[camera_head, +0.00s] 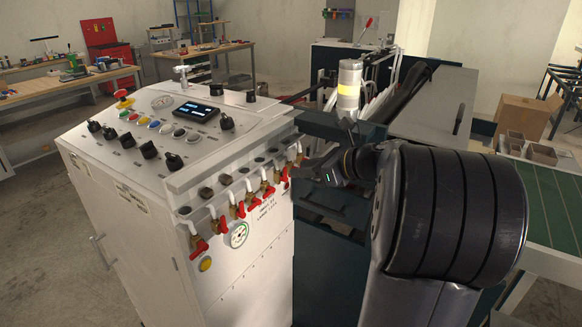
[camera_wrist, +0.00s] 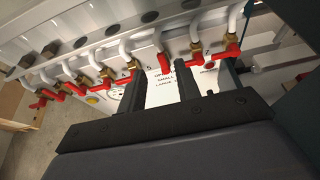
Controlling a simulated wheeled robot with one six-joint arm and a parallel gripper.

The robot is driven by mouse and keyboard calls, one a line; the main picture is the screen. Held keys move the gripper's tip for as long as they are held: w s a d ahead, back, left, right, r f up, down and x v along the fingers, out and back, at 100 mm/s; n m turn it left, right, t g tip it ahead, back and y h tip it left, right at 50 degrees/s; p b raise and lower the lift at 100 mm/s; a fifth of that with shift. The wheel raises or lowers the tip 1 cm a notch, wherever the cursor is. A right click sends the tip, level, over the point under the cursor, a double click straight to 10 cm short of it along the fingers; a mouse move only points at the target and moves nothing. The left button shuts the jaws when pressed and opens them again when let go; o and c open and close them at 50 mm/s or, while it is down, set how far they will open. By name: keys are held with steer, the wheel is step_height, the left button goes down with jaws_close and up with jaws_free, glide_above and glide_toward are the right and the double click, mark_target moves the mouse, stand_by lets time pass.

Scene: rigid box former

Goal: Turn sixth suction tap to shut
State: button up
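A row of suction taps with red handles and brass bodies runs along the cabinet's upper edge. Counting from the left, the sixth tap (camera_head: 285,174) has its handle hanging downward in the head view. In the wrist view the sixth tap's handle (camera_wrist: 194,62) shows just right of my right fingertip. The fifth tap's handle (camera_wrist: 162,62) appears in the gap between my fingertips. My gripper (camera_wrist: 159,68) is open, with no object held. In the head view my gripper (camera_head: 308,172) is just right of the sixth tap; its fingertips are hard to make out. Contact cannot be told.
The seventh tap (camera_wrist: 232,50) is close on the right. The lower taps (camera_head: 220,223) crowd the left side. A gauge (camera_head: 239,235) sits on the white cabinet front below. A dark machine frame (camera_head: 330,262) stands right of the cabinet. Open floor lies to the left.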

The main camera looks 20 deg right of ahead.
mark_target(286, 170)
steer(key=x, duration=0.5)
steer(key=shift+d, duration=0.1)
jaws_close()
